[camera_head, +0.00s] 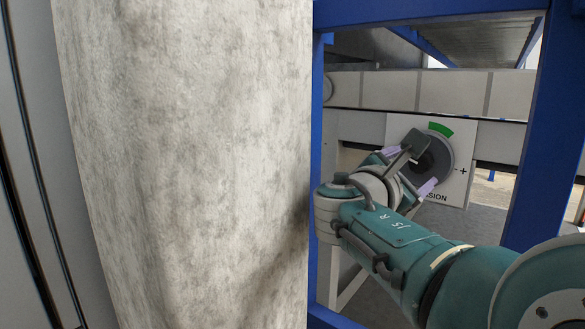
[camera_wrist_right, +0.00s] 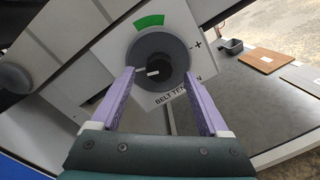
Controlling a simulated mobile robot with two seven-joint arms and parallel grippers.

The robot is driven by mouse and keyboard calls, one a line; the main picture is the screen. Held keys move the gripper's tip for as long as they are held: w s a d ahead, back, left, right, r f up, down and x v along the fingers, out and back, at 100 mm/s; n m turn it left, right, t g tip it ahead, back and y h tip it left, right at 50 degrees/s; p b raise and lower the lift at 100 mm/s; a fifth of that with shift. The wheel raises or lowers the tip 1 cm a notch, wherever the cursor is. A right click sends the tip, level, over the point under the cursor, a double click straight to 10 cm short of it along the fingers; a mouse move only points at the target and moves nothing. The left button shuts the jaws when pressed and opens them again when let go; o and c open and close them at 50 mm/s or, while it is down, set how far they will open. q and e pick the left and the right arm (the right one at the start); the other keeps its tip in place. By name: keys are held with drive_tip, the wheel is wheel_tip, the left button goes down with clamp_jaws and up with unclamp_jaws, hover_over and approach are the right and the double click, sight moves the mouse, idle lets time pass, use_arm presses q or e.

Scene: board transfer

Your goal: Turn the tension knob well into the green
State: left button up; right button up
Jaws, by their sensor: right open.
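The tension knob (camera_head: 438,158) is a dark round knob on a white panel (camera_head: 459,184), under a green arc (camera_head: 441,129). In the right wrist view the knob (camera_wrist_right: 177,66) has a short white mark that lies left of its middle, away from the green arc (camera_wrist_right: 150,21) above it. The panel there reads "BELT TEN...N" and has a plus sign at right. My right gripper (camera_head: 407,170) is open, with purple fingers. In the right wrist view its fingertips (camera_wrist_right: 158,73) stand either side of the knob; I cannot tell whether they touch. My left gripper is not in view.
Blue frame posts (camera_head: 316,150) and a top beam surround the opening my right arm reaches through. A large mottled grey-white surface (camera_head: 190,150) fills the left. In the right wrist view, brown boards (camera_wrist_right: 262,60) and a small dark box (camera_wrist_right: 233,46) lie at upper right.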

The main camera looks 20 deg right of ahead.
sight(422, 161)
drive_tip(key=shift+b+x, duration=0.4)
drive_tip(key=shift+x, duration=1)
clamp_jaws()
